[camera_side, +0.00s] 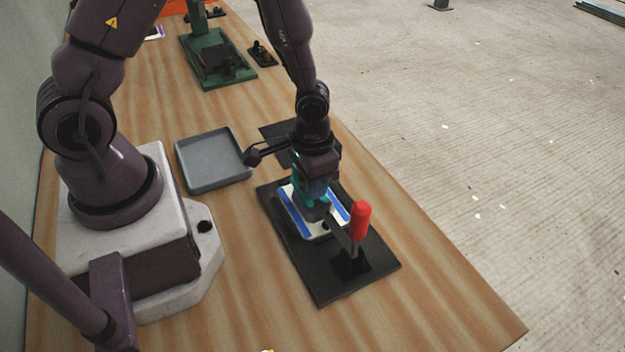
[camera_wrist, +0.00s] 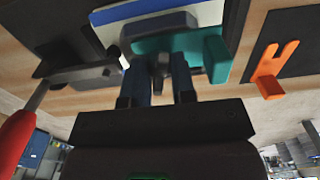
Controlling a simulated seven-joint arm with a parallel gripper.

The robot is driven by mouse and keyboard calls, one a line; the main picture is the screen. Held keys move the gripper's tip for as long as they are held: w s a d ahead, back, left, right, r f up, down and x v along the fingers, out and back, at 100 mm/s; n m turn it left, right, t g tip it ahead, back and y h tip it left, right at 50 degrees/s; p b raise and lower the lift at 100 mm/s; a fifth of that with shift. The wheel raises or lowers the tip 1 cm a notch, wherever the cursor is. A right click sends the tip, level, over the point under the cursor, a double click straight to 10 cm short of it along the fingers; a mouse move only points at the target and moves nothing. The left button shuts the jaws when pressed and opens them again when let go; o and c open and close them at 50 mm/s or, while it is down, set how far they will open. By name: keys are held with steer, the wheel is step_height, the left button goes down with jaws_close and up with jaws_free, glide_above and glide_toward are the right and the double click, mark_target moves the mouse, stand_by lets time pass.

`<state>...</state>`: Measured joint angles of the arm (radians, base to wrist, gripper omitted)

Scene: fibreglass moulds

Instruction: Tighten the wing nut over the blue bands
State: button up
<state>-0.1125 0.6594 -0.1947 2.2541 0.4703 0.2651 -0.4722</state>
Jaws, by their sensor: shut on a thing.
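A white mould with blue bands (camera_side: 294,213) lies on a black base plate (camera_side: 335,287). A blue band (camera_wrist: 112,12) also shows at the top of the wrist view. My gripper (camera_side: 316,208) is directly over the mould, pointing down. In the wrist view its two dark blue fingers (camera_wrist: 160,82) are closed around a small grey part, which looks like the wing nut (camera_wrist: 160,62). Its wings are mostly hidden between the fingers. A teal bracket (camera_wrist: 212,52) stands right beside the fingers.
A red-handled clamp (camera_side: 360,222) rises close to my gripper; its handle (camera_wrist: 16,138) shows at the wrist view's left. A grey tray (camera_side: 213,185) is to the left. A green fixture (camera_side: 210,78) stands farther back. An orange forked piece (camera_wrist: 272,75) is at the wrist view's right.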

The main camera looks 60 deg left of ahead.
steer(key=m, duration=1.5)
jaws_close()
steer(key=m, duration=0.7)
steer(key=shift+m, duration=2.9)
jaws_free()
steer(key=shift+m, duration=0.8)
